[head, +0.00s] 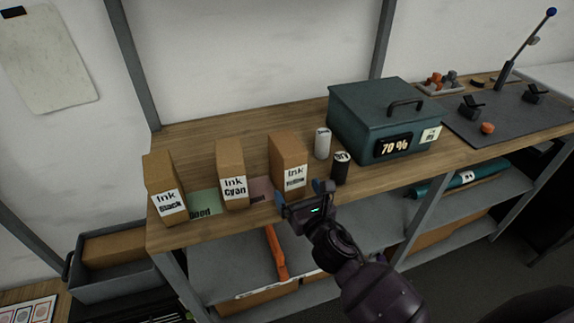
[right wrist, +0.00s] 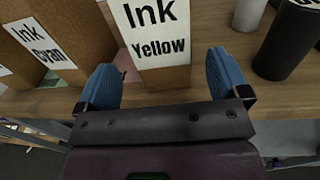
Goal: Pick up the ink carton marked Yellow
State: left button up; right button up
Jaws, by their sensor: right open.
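The ink carton marked Yellow (head: 289,160) is a brown cardboard box with a white label, upright near the front edge of the wooden bench. In the right wrist view its label (right wrist: 158,35) reads "Ink Yellow". My right gripper (head: 304,195) is open just in front of this carton, at its lower part. In the right wrist view the two blue fingertips (right wrist: 164,80) stand apart, one to each side of the carton's lower front, with no visible grip on it. How deep the fingers reach is hard to tell. My left gripper is not in view.
The Cyan carton (head: 231,170) stands left of it, the Black carton (head: 165,185) farther left. A white can (head: 322,143) and a black can (head: 340,168) stand close on its right. A teal box reading 70 % (head: 365,110) is behind them. Green and pink cards lie between cartons.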

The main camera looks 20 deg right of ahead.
jog(key=shift+w+a, duration=0.15)
jog(key=shift+w, duration=1.35)
jog(key=shift+w+a, duration=0.1)
jog(key=shift+w, duration=1.35)
jog(key=c, duration=1.3)
jog(key=shift+r, duration=0.1)
jog(key=shift+c, duration=0.5)
